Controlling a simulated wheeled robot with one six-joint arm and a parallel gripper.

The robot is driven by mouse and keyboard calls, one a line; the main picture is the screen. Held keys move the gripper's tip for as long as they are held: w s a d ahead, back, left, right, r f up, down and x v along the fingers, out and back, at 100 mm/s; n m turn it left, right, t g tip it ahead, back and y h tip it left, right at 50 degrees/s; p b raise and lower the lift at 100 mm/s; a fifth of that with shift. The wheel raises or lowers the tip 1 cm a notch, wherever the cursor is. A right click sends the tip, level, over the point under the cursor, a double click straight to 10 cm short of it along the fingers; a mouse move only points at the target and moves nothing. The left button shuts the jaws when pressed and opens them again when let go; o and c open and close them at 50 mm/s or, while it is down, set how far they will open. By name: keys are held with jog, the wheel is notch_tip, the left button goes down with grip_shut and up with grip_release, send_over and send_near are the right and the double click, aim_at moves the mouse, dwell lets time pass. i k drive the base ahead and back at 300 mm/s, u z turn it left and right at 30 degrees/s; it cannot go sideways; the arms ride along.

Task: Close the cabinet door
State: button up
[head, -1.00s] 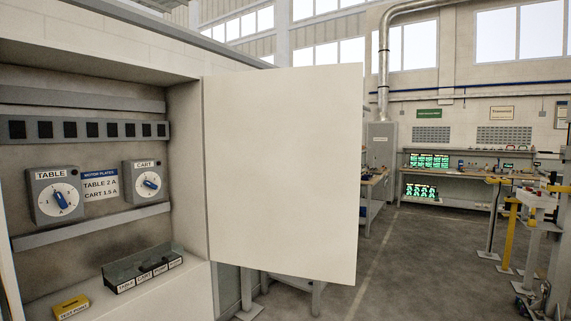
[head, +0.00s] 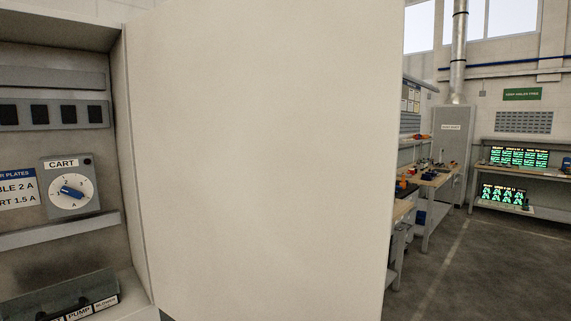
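The cabinet door (head: 265,160) is a plain, pale panel that stands open and fills the middle of the head view. Its left edge meets the right side of the open cabinet (head: 135,150). Inside the cabinet I see a CART dial (head: 70,190) with a blue knob, part of a motor plates label (head: 16,187), a row of dark square parts (head: 50,115) and a dark tray (head: 65,295) with labels on its front. My gripper is not in view.
Behind the door's right edge stand workbenches (head: 432,180) with tools. A grey locker (head: 452,145) and a shelf bench with green-lit panels (head: 520,157) are farther back. The floor (head: 480,265) at the right is clear.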

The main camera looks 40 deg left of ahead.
aim_at(266, 133)
jog(key=i, duration=2.65)
jog(key=u, duration=4.2)
jog(key=i, duration=0.5)
jog(key=z, duration=1.2)
jog(key=k, duration=0.55)
jog(key=u, duration=0.35)
